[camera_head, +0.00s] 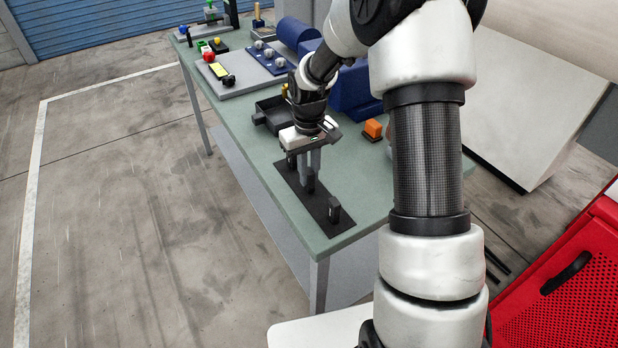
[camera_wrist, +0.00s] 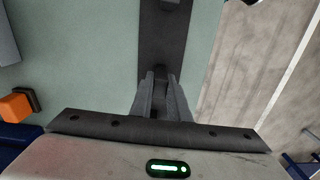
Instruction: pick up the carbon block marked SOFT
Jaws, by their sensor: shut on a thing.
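Small dark carbon blocks stand on a narrow dark mat (camera_head: 318,205) near the front of the bench. My gripper (camera_head: 310,170) points down over the mat, its fingers shut on the middle dark block (camera_head: 309,183). In the wrist view my gripper (camera_wrist: 160,76) has its fingertips close together, with the held block (camera_wrist: 160,71) between them, mostly hidden. It seems to be at mat level; I cannot tell whether it touches. Another block (camera_head: 334,211) stands apart at the near end, and one (camera_head: 291,160) is partly hidden behind my gripper. No SOFT marking is readable on any block.
An orange block (camera_head: 373,128) is right of my gripper, before a blue housing (camera_head: 354,92). A dark tray (camera_head: 271,122) lies behind the mat. Bare green bench top (camera_head: 232,118) lies left.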

